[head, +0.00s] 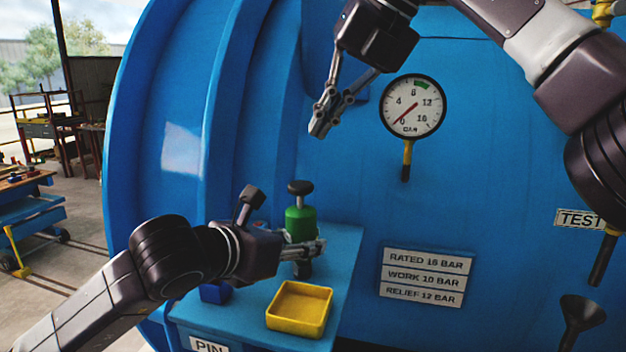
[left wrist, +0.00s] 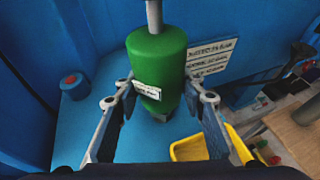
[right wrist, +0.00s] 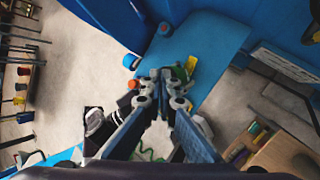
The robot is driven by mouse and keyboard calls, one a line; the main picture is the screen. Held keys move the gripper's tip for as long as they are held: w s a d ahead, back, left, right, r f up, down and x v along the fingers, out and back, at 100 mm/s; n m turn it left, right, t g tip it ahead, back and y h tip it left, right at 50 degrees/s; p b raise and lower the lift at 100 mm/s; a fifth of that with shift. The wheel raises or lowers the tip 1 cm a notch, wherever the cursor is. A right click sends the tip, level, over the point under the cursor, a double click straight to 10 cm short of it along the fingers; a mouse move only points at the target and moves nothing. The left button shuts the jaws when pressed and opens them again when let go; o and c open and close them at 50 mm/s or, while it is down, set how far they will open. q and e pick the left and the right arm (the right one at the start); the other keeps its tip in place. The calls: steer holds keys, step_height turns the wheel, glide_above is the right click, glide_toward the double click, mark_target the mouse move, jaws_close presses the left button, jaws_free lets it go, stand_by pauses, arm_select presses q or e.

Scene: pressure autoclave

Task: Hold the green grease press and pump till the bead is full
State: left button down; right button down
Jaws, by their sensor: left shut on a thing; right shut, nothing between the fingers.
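The green grease press (head: 300,222) stands upright on a blue shelf (head: 345,250), with a black knob (head: 300,187) on a short rod at its top. My left gripper (head: 312,247) is shut around the press body. In the left wrist view the green body (left wrist: 158,65), with a small white label, sits between the fingers. My right gripper (head: 322,122) is shut and empty, above the knob and apart from it. In the right wrist view its closed fingertips (right wrist: 162,80) partly cover the press (right wrist: 190,64). I cannot make out a grease bead.
A yellow tray (head: 299,308) sits on the shelf in front of the press, beside a small blue block (head: 215,292). A pressure gauge (head: 413,105) with its needle near 0 and rating plates (head: 424,276) are on the blue vessel. A black funnel (head: 580,315) is at lower right.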

steer(key=s+d+f+m+y, duration=0.1)
steer(key=d+m+y, duration=0.3)
steer(key=m, duration=0.7)
steer(key=s+d+f+m+t+y, duration=0.1)
steer(key=s+d+m+y, duration=0.1)
steer(key=m, duration=0.9)
steer(key=d+y, duration=0.1)
steer(key=y, duration=0.1)
steer(key=shift+s+d+m+y, duration=0.15)
steer(key=shift+d+m+y, duration=0.25)
steer(key=shift+a, duration=0.1)
glide_above(301, 197)
steer(key=d, duration=0.2)
step_height(301, 197, down, 2)
steer(key=f, duration=0.1)
step_height(301, 197, down, 2)
steer(key=shift+d+f, duration=0.15)
steer(key=shift+f, duration=0.55)
